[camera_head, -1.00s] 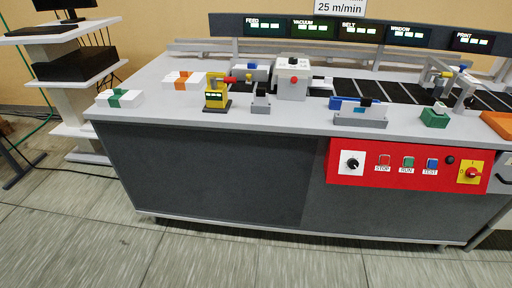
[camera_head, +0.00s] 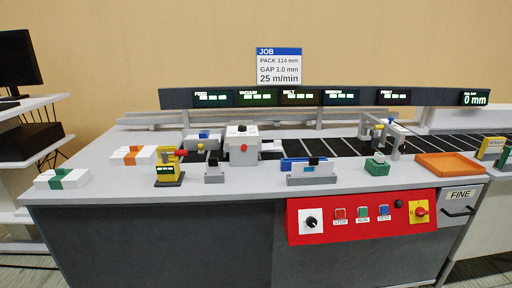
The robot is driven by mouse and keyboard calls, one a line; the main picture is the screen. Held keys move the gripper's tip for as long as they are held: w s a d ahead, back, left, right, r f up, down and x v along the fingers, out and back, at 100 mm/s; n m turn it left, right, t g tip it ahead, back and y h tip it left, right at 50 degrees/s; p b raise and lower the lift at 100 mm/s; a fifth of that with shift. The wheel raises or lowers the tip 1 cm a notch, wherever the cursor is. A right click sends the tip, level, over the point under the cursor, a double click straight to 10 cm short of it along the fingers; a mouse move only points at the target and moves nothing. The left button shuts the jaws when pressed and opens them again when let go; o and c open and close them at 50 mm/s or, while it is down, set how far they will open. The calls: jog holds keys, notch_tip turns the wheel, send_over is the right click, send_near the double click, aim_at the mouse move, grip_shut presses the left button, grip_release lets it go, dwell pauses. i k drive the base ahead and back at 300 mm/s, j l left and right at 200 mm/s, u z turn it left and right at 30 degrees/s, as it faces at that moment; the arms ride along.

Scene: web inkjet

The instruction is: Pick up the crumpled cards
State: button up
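I cannot make out any crumpled cards. A white stack with a green band (camera_head: 62,179) lies at the left end of the grey machine table (camera_head: 240,186). A white stack with an orange band (camera_head: 133,155) lies behind it to the right. Whether either stack is cards is too small to tell. Dark belt lanes (camera_head: 335,147) run to the right behind the feeder parts, and no loose card shows on them. My gripper is not in view.
A white box with a red knob (camera_head: 242,147), a yellow device (camera_head: 168,168) and a grey-blue block (camera_head: 311,172) stand on the table. An orange tray (camera_head: 450,175) lies at the right. A red control panel (camera_head: 363,214) is on the front. A shelf with a monitor (camera_head: 18,60) stands left.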

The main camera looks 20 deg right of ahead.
aim_at(276, 146)
jog(key=i+l+z, duration=0.1)
jog(key=i+l, duration=0.4)
jog(key=i+l+z, duration=0.1)
jog(key=i+l, duration=0.4)
jog(key=i, duration=0.15)
jog(key=i+l+z, duration=0.1)
jog(key=i+l, duration=0.3)
jog(key=i, duration=0.2)
jog(key=i+l, duration=0.25)
jog(key=l+u, duration=0.05)
